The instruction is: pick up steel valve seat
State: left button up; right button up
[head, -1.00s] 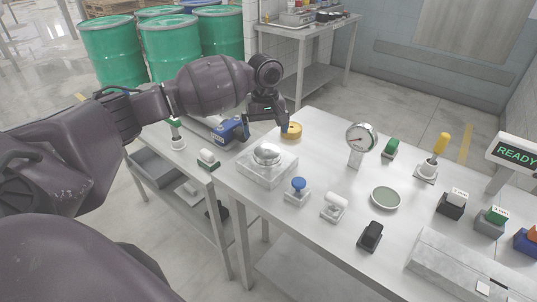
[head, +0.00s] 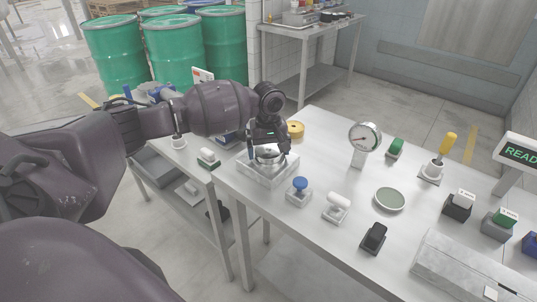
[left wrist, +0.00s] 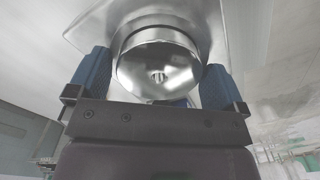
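The steel valve seat appears to be the shiny round metal piece (head: 268,158) on a clear square block (head: 262,174) near the table's left end. My left gripper (head: 268,150) is down over it and partly hides it in the head view. In the left wrist view the round metal piece (left wrist: 160,65) lies between the two blue fingers of my left gripper (left wrist: 157,75), one on each side. The fingers stand wide apart near its rim; contact is not clear. My right gripper is not in view.
Close by stand a blue-topped stamp-like piece (head: 299,190), a white roller piece (head: 336,207) and a yellow ring (head: 295,129). A dial gauge (head: 364,140) and a green dish (head: 389,199) are farther right. A lower side table (head: 187,160) adjoins the left.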

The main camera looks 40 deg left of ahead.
aim_at(269, 151)
pick_arm(q)
jog(key=c, duration=0.7)
jog(key=shift+r, duration=0.1)
jog(key=shift+c, duration=0.2)
notch_tip(269, 151, up, 20)
jog(key=p, duration=0.3)
jog(key=o, duration=0.5)
jog(key=c, duration=0.9)
